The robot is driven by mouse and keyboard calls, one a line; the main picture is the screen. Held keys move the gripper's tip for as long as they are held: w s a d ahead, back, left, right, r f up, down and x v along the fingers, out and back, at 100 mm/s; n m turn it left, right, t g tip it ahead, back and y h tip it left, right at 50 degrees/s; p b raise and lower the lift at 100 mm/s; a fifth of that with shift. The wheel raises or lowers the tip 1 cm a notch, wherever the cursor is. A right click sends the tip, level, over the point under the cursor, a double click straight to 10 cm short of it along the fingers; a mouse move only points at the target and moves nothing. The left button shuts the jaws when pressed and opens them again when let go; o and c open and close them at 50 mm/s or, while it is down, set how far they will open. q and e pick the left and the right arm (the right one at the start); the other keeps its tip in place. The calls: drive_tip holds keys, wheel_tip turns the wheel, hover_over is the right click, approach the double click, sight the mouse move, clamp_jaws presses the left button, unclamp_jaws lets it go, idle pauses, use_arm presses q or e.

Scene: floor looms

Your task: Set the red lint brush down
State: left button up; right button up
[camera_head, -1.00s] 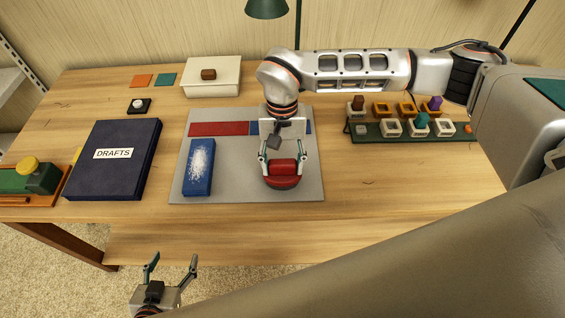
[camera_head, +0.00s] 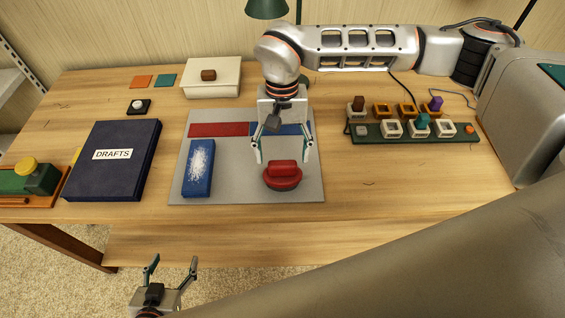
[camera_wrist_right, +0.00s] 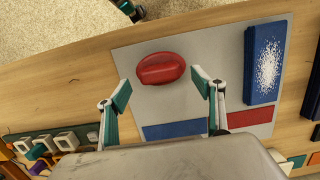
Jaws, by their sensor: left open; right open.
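The red lint brush (camera_head: 282,176) rests on the grey mat (camera_head: 240,190), near its front right corner, with its handle up. It also shows in the right wrist view (camera_wrist_right: 161,69), lying free beyond the fingers. My right gripper (camera_head: 283,158) is open and empty, above and just behind the brush, apart from it. In the right wrist view its two fingers (camera_wrist_right: 162,92) are spread wide. My left gripper (camera_head: 171,270) is open and empty in front of the table, over the carpet.
A blue block with white lint (camera_head: 198,168) lies on the mat's left side. Red (camera_head: 218,129) and blue strips (camera_head: 296,129) lie at its back. A navy DRAFTS binder (camera_head: 115,165) is left of the mat. The table front is clear.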

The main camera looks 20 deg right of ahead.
wheel_tip(320, 180, up, 8)
drive_tip(key=w, duration=0.1)
drive_tip(key=shift+d+f, duration=0.2)
idle(0.4)
